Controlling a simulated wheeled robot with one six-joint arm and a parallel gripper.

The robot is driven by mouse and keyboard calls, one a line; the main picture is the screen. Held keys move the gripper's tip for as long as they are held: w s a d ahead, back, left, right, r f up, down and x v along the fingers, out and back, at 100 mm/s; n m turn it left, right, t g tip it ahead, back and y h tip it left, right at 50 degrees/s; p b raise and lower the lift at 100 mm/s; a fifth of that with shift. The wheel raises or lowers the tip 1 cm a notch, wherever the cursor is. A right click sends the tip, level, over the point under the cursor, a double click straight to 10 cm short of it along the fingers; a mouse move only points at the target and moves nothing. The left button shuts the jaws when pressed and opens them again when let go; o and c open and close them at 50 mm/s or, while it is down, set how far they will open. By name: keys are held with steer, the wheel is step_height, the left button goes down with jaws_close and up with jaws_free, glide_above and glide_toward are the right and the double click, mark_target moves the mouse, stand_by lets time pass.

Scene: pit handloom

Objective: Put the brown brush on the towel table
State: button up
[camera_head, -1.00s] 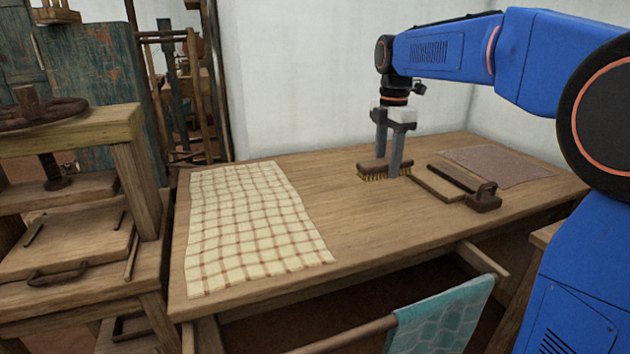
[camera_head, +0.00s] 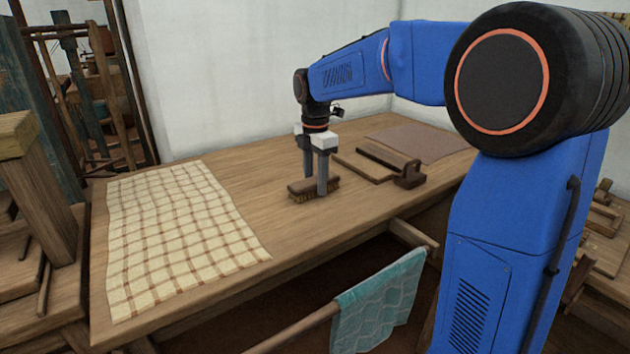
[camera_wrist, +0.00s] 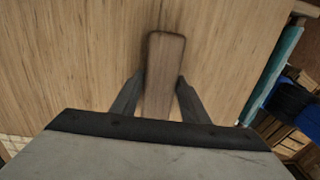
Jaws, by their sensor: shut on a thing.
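The brown brush (camera_head: 312,188) has a wooden back and pale bristles below. My gripper (camera_head: 316,184) is shut on it, one finger on each side, pointing down. The brush is at or just above the wooden table top; I cannot tell if the bristles touch. In the wrist view the brush back (camera_wrist: 162,80) sits between the two fingers. The wooden table (camera_head: 225,170) bears a checked cream and brown towel (camera_head: 180,235) on its left part, apart from the brush.
A board with a dark wooden tool (camera_head: 388,160) and a brown cloth (camera_head: 425,142) lie right of the brush. A teal cloth (camera_head: 378,300) hangs on a rod in front of the table. Bare table top lies between brush and towel.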

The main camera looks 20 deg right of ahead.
mark_target(315, 179)
steer(key=shift+f, duration=0.15)
steer(key=o, duration=1.1)
steer(key=shift+o, duration=0.2)
step_height(315, 179, up, 12)
steer(key=shift+s, duration=0.15)
